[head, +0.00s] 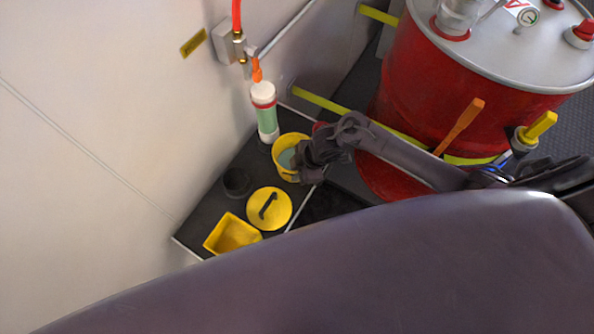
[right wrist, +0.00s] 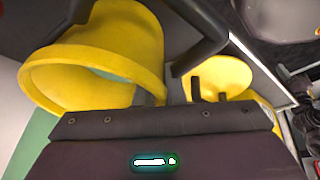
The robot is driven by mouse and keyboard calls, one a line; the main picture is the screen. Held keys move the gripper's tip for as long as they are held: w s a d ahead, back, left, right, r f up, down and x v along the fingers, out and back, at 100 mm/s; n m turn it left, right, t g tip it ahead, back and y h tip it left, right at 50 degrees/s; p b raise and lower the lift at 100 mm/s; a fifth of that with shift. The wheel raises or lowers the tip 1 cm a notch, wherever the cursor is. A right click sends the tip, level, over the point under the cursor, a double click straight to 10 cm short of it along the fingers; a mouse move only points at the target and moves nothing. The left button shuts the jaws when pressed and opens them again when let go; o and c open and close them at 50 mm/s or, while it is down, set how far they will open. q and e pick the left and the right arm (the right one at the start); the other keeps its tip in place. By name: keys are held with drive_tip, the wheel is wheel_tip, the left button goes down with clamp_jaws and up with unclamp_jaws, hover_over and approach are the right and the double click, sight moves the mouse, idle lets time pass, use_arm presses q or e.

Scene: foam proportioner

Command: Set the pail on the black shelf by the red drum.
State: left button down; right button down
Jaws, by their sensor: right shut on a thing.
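The yellow pail (head: 276,153) is at the right edge of the black shelf (head: 232,158) in the head view, its open mouth up and a pale green inside showing. My right gripper (head: 304,160) is at the pail's right side, shut on it. In the right wrist view the pail (right wrist: 146,42) fills the upper left, with the dark fingers of the right gripper (right wrist: 145,28) at its wall. I cannot tell whether the pail's base touches the shelf. The red drum (head: 405,90) stands right of the shelf. My left gripper is not in view.
On the shelf stand a green-and-white cylinder (head: 267,119), a black cup (head: 237,182), a yellow lid with a black handle (head: 281,212) and a yellow square tub (head: 224,238). A wall (head: 110,120) borders the left. Yellow bars (head: 320,103) run near the drum.

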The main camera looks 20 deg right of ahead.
drive_tip(key=c, duration=1.5)
unclamp_jaws()
drive_tip(key=shift+f, duration=0.1)
drive_tip(key=shift+d+r, duration=0.1)
drive_tip(key=shift+r, duration=0.2)
drive_tip(key=p+v, duration=0.1)
drive_tip(key=v, duration=1)
drive_tip(key=shift+d+r+p, duration=0.1)
drive_tip(key=shift+r+p, duration=0.25)
